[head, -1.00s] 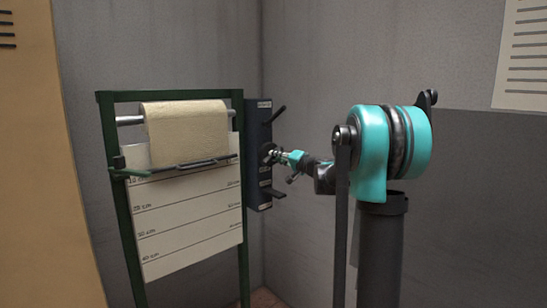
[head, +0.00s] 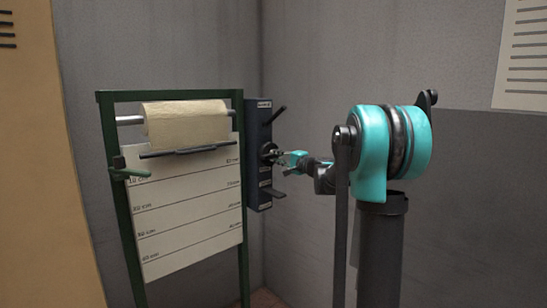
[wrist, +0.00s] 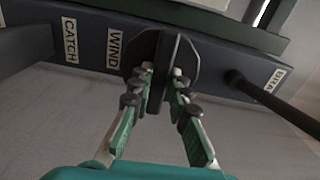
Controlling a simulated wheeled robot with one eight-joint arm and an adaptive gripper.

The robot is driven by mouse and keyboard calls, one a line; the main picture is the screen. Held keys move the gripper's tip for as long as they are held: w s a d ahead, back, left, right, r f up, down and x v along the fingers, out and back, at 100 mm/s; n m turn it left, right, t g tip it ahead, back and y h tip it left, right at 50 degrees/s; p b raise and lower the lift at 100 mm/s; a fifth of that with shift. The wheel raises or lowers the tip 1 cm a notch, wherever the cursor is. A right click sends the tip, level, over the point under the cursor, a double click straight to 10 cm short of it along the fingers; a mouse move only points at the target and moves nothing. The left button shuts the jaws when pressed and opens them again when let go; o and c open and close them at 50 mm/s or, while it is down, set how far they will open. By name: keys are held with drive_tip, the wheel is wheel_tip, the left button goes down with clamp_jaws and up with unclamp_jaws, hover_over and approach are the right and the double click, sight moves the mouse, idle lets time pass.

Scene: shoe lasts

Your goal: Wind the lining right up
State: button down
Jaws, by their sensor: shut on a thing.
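The lining (head: 187,122) is a tan roll on a metal rod in the green frame. Its short hanging end carries a dark bar (head: 190,151) just below the roll, near the top of the marked white board (head: 188,215). The knob labelled WIND (wrist: 183,58) is a dark disc with a raised fin on the blue panel (head: 254,190) at the frame's right side. My gripper (wrist: 161,78) is shut on this knob's fin, one finger on each side. In the head view my gripper (head: 277,157) is small and partly hides the knob.
A dark lever (head: 278,115) stands out above the knob and another (head: 272,191) below it. The wrist view shows labels CATCH (wrist: 70,40) and one starting BRA (wrist: 275,79). A green piece (head: 130,172) sits on the left post. Grey walls meet behind the frame.

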drive_tip(key=c, duration=1.4)
unclamp_jaws()
drive_tip(key=shift+o, duration=0.2)
drive_tip(key=v, duration=1)
